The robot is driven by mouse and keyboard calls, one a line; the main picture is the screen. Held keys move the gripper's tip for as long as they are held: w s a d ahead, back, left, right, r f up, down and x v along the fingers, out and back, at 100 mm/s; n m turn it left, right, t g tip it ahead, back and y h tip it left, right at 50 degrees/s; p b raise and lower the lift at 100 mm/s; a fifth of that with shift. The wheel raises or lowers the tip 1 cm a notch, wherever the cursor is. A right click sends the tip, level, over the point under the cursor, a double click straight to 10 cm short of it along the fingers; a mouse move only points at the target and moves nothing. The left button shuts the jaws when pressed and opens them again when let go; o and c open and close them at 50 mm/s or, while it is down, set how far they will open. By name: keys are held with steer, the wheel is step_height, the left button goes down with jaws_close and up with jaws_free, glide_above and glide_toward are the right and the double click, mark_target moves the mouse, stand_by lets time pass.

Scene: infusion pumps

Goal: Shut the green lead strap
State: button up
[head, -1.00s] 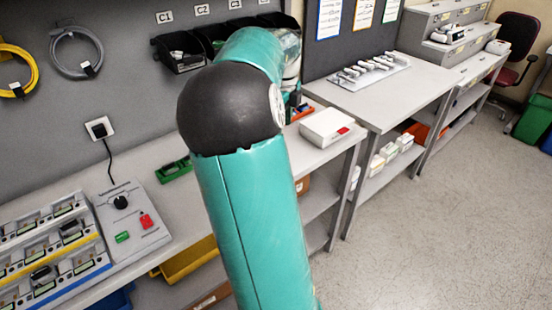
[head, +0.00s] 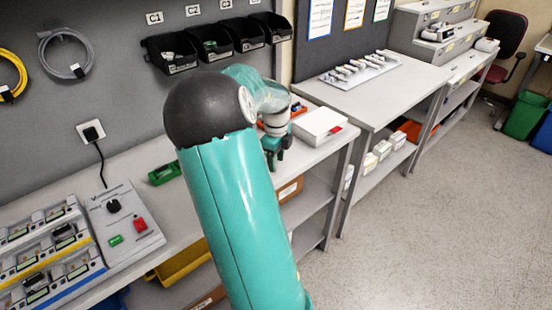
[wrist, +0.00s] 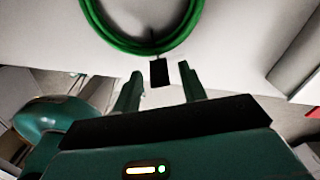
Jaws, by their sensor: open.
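The green lead (wrist: 140,45) is a coil on a pale surface at the top of the wrist view. A small black tab (wrist: 160,74), which looks like its strap, sticks out from the coil towards my gripper. My gripper (wrist: 162,69) is open, its two green fingers one on each side of the tab, with visible gaps. I cannot tell whether the strap is open or shut, or how far the tab is from the fingers in depth. In the head view my gripper (head: 275,155) is low at the bench's front edge; the green lead cannot be made out there.
A white box (head: 318,127) with a red mark stands on the bench right of my gripper. A green block (head: 165,173) and a control box (head: 125,222) lie to the left. Black bins (head: 172,52) and a grey lead (head: 66,55) hang on the wall.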

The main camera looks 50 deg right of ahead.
jaws_close()
steer(key=shift+w, duration=0.1)
steer(key=shift+w+a+g, duration=0.1)
steer(key=shift+w+g, duration=0.2)
steer(key=shift+g, duration=0.6)
steer(key=g, duration=0.2)
steer(key=w+g+h, duration=0.1)
steer(key=g, duration=0.1)
steer(key=shift+w, duration=0.2)
steer(key=g, duration=0.2)
steer(key=w+g, duration=0.1)
steer(key=g, duration=0.1)
steer(key=g+h, duration=0.1)
steer(key=g, duration=0.1)
steer(key=shift+w+a+f, duration=0.2)
steer(key=shift+w+f, duration=0.15)
steer(key=shift+f, duration=0.05)
